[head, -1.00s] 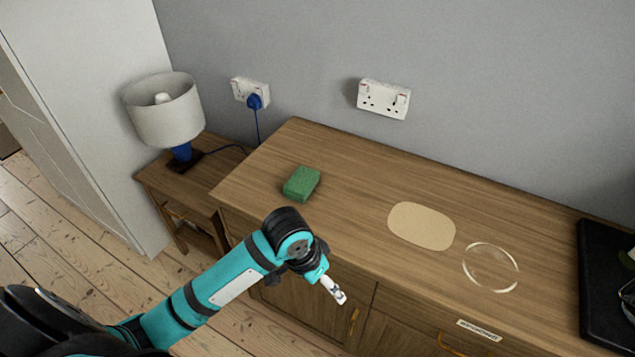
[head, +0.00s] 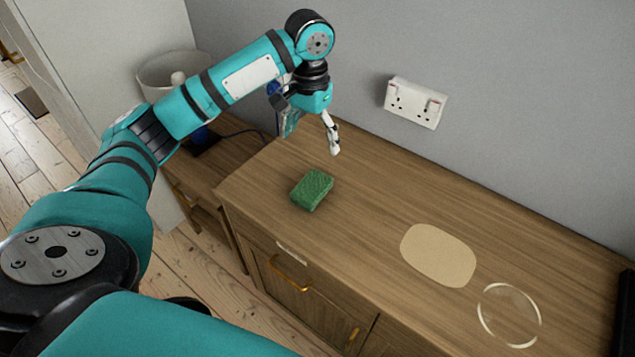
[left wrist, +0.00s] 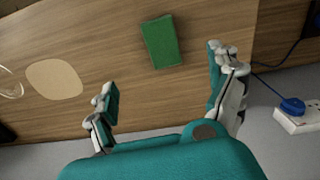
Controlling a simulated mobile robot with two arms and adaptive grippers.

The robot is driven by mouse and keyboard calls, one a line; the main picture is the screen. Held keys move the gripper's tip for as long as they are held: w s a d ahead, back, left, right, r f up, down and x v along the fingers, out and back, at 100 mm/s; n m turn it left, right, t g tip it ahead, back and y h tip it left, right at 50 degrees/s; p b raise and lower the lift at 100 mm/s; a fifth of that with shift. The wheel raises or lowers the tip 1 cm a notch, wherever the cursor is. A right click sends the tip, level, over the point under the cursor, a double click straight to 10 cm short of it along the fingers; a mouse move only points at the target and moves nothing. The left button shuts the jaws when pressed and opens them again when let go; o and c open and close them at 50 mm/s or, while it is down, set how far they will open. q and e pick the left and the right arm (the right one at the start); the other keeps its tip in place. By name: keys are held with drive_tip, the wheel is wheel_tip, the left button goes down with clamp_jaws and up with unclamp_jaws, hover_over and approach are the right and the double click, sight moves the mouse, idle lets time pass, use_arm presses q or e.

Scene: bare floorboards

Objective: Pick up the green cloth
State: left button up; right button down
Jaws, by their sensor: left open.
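The green cloth (head: 312,189) is a small, thick folded block lying flat near the left end of the wooden sideboard (head: 365,225). My left gripper (head: 311,132) is open and empty, pointing down above the sideboard, behind the cloth in the head view. In the left wrist view, the cloth (left wrist: 162,41) lies ahead of the gap between the spread fingers (left wrist: 163,72), nearer the right finger. The fingers are apart from it. My right gripper is not in view.
A beige oval mat (head: 438,255) and a clear round glass dish (head: 509,315) lie to the right on the sideboard. A lamp (head: 165,75) stands on a lower side table at left. A wall with a socket (head: 415,103) rises behind. The wood around the cloth is clear.

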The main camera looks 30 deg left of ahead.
use_arm(q)
wheel_tip(320, 180, down, 5)
hover_over(311, 187)
wheel_tip(311, 187, down, 6)
drive_tip(key=shift+s+d+f, duration=0.1)
drive_tip(key=shift+s+d, duration=0.05)
drive_tip(key=shift+f+p, duration=0.3)
drive_tip(key=shift+f, duration=0.1)
drive_tip(key=f, duration=0.3)
drive_tip(key=shift+a+f, duration=0.2)
drive_tip(key=shift+f, duration=0.1)
drive_tip(key=shift+w+f+p, duration=0.2)
drive_tip(key=shift+f+p, duration=0.1)
drive_tip(key=shift+f, duration=0.3)
drive_tip(key=c, duration=1.2)
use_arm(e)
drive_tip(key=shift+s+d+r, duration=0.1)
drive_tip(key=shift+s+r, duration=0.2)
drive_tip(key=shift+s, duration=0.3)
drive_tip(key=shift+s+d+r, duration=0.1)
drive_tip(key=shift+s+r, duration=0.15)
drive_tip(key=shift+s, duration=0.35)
use_arm(q)
drive_tip(key=shift+r, duration=0.1)
